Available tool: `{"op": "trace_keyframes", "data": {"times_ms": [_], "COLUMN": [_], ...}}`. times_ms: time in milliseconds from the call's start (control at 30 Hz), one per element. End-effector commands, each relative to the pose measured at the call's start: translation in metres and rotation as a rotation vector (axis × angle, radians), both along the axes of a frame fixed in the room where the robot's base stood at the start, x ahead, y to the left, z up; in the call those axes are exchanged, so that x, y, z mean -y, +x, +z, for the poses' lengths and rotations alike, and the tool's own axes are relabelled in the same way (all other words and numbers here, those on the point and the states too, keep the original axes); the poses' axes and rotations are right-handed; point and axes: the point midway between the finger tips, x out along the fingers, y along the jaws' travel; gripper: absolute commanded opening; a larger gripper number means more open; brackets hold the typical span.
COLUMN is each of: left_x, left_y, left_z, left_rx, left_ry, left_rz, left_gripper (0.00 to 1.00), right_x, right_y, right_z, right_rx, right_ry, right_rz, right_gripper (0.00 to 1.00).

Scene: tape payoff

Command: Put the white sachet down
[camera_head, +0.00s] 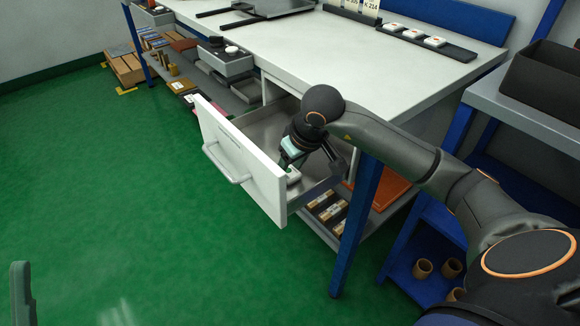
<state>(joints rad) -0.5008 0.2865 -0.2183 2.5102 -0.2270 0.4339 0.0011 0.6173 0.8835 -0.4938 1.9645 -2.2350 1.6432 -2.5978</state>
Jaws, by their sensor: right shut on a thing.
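My right gripper (297,160) reaches down into the open drawer (240,158) under the white bench. It is shut on the white sachet (293,177), a small pale thing low between the fingers, close to the drawer's front panel. The gripper hides part of it, and I cannot tell whether it touches the drawer floor.
The white bench top (340,60) bears a dark tray strip (455,51) with white items at the back. A blue bench leg (357,225) stands right of the drawer. A dark bin (545,85) sits on the right-hand table. Green floor is clear at left.

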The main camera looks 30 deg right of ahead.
Motion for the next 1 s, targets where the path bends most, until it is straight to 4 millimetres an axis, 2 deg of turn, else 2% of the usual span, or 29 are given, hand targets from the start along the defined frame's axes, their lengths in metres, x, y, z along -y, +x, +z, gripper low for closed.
{"op": "trace_keyframes", "data": {"times_ms": [67, 100, 367, 600, 733, 867, 1000], "left_x": [0.000, 0.000, 0.001, 0.001, 0.001, 0.001, 0.001], "left_y": [0.000, 0.000, 0.000, 0.000, 0.000, 0.000, -0.001], "left_z": [-0.004, -0.004, -0.002, -0.002, 0.004, 0.010, 0.019], "left_rx": [-0.001, -0.002, 0.000, 0.000, 0.003, 0.007, 0.018], "left_ry": [-0.001, -0.002, -0.003, -0.003, 0.001, 0.006, 0.018], "left_rz": [-0.001, -0.003, -0.003, -0.003, -0.002, 0.001, 0.009], "left_gripper": [0.50, 0.50, 0.50, 0.50, 0.50, 0.50, 0.50], "right_x": [0.000, 0.000, 0.000, 0.000, 0.000, 0.002, 0.003], "right_y": [0.000, 0.000, 0.000, 0.000, -0.001, -0.009, -0.021], "right_z": [-0.004, -0.004, -0.003, -0.002, 0.006, 0.028, 0.059], "right_rx": [0.001, 0.001, 0.000, 0.000, 0.001, 0.005, 0.005], "right_ry": [0.000, 0.000, 0.001, 0.001, 0.000, -0.002, -0.003], "right_rz": [0.001, 0.001, 0.000, 0.000, 0.000, 0.000, 0.001], "right_gripper": [0.00, 0.55, 0.84, 0.84, 0.84, 0.84, 0.84]}}
